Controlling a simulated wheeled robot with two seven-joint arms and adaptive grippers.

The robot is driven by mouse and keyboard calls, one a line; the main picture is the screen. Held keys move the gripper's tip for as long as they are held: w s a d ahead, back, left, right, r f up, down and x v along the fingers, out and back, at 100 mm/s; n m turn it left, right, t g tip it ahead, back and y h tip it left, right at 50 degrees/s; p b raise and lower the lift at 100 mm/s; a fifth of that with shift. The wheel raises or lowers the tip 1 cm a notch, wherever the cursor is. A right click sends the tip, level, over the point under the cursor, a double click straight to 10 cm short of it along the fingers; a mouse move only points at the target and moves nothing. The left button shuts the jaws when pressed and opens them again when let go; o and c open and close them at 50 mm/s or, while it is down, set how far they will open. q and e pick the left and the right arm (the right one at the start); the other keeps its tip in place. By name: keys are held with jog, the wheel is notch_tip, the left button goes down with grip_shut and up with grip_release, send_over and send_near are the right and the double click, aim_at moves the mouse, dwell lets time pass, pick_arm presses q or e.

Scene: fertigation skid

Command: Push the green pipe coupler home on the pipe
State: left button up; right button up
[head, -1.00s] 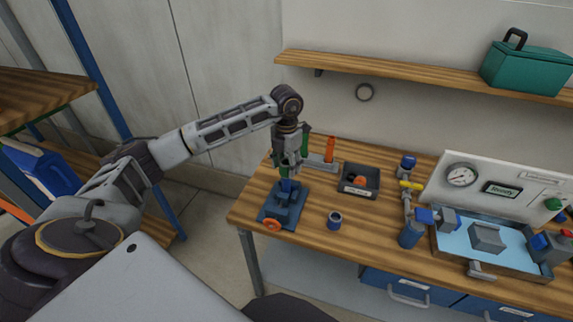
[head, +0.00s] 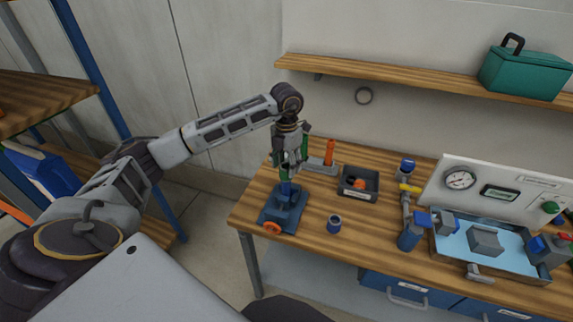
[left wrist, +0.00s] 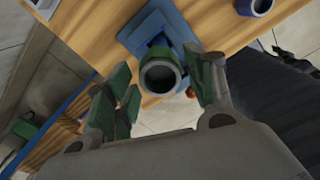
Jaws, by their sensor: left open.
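A blue pipe (head: 286,188) stands upright in a blue vise (head: 284,212) at the table's left front. The green pipe coupler (head: 285,172) is at the top of the pipe, partly hidden by my gripper in the head view. In the left wrist view the coupler (left wrist: 160,74) shows end-on as a dark round opening. My left gripper (left wrist: 167,88) is open, its green-padded fingers on either side of the coupler with visible gaps. It points down over the pipe in the head view (head: 288,158). How far down the coupler sits is hard to tell. My right gripper is out of view.
Behind are a grey rack (head: 320,166) with upright orange and green items and a dark bin (head: 371,184). A valve assembly (head: 407,215) and tray with gauge panel (head: 461,181) fill the right.

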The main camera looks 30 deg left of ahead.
pick_arm(q)
jog(key=shift+r+p, duration=0.55)
jog(key=shift+r, duration=0.55)
jog(key=shift+r, duration=0.2)
jog(key=shift+o, duration=0.5)
jog(key=o, duration=0.5)
jog(key=shift+c, duration=0.2)
jog(key=shift+r, duration=0.15)
jog(key=shift+r+p, duration=1.9)
jog(key=shift+r, duration=1)
jog(key=shift+r+p, duration=0.7)
jog(key=shift+r, duration=0.75)
jog(key=shift+d, duration=0.1)
